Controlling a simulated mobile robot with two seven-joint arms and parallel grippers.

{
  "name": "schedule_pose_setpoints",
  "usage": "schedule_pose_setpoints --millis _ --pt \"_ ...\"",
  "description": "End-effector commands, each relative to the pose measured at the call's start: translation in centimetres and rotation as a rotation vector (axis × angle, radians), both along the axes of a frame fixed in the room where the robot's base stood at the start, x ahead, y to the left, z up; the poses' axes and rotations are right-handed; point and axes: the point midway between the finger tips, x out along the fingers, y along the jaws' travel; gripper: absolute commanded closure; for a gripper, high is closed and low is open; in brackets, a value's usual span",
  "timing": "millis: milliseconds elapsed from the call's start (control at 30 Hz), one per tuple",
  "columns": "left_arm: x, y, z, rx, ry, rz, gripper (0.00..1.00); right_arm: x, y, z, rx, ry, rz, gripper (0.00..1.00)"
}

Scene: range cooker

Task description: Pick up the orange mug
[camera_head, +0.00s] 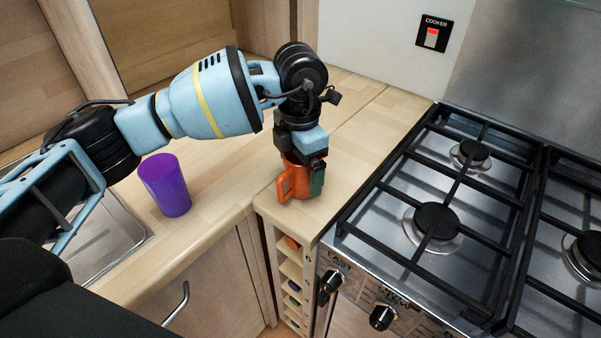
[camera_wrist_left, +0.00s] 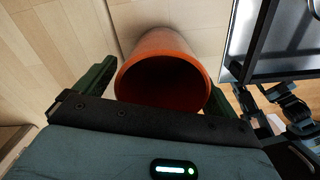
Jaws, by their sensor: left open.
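The orange mug (camera_head: 299,183) stands upright on the wooden worktop, close to the front corner beside the cooker. Its handle points left in the head view. My left gripper (camera_head: 304,178) is directly above and around the mug, pointing down, and hides its upper part. In the left wrist view the mug's round open rim (camera_wrist_left: 163,84) lies between the two dark green fingers (camera_wrist_left: 160,92). The fingers are open, one on each side, with a gap visible on the left.
A purple cup (camera_head: 165,185) stands on the worktop to the left, near a metal sink (camera_head: 105,240). The gas cooker (camera_head: 430,215) with raised black grates is close on the right. A cooker switch (camera_head: 433,33) is on the wall. The worktop behind the mug is clear.

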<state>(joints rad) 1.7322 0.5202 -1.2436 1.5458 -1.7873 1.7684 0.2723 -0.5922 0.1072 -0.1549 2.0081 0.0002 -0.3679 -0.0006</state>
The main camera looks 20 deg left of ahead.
Motion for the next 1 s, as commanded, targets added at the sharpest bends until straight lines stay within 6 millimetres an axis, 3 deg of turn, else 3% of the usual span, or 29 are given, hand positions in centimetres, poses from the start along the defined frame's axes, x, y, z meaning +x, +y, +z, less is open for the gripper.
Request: schedule_pose_setpoints --millis 200,633,1000 --pt "0.01 0.02 -0.05 0.000 0.000 0.000 0.06 -0.02 -0.02 -0.04 -0.001 0.000 0.001 0.17" --pt "0.01 0.02 -0.01 0.000 0.000 0.000 0.62 -0.08 -0.03 -0.06 -0.001 0.002 0.001 0.17" --pt "0.06 -0.01 0.57 -0.002 -0.002 0.000 0.62 -0.32 -0.02 -0.17 -0.001 0.007 0.000 0.17"
